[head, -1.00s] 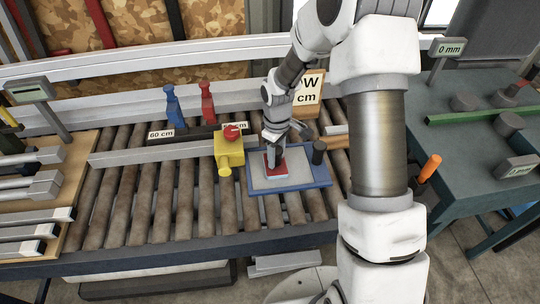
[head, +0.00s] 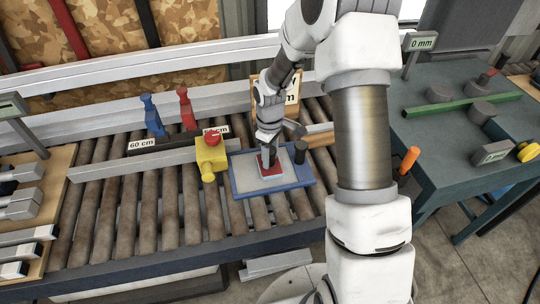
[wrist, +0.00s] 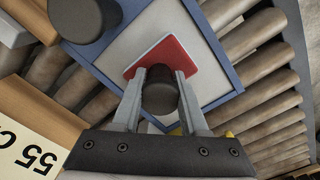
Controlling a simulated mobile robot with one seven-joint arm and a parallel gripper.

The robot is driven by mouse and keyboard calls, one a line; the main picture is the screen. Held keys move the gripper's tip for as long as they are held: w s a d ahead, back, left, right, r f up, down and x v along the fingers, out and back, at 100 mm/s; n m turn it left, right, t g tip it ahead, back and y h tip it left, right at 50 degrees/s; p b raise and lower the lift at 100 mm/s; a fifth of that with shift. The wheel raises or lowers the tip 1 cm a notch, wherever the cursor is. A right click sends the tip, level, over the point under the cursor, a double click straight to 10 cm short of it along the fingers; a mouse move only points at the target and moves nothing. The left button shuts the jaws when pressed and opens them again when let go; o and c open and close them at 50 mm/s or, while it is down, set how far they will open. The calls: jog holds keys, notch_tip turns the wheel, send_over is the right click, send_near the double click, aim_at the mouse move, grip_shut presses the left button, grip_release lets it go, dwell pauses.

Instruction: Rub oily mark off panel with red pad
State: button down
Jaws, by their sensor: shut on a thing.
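The red pad (head: 266,165) lies flat on the pale panel (head: 246,180), which has a blue frame (head: 237,195) and rests on the rollers. My gripper (head: 268,152) points down at the pad from above. In the wrist view, my gripper (wrist: 160,88) is shut on the pad's dark round knob (wrist: 160,97), and the red pad (wrist: 172,54) shows beyond the fingers with a pale lower edge. No oily mark can be made out on the visible part of the panel (wrist: 150,30); the pad and gripper cover part of it.
A dark cylinder (head: 300,150) stands at the frame's right corner. A yellow box with a red button (head: 211,155) stands close left of the frame. Blue (head: 152,115) and red (head: 187,108) clamps stand behind. Bare rollers (head: 130,215) lie to the left.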

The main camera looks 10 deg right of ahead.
jog(key=shift+a+b, duration=0.45)
jog(key=shift+a, duration=2.8)
jog(key=shift+d+p, duration=0.4)
jog(key=shift+d, duration=3.2)
notch_tip(320, 180, up, 9)
jog(key=p, duration=0.6)
jog(key=shift+a+r, duration=0.1)
jog(key=shift+a, duration=0.05)
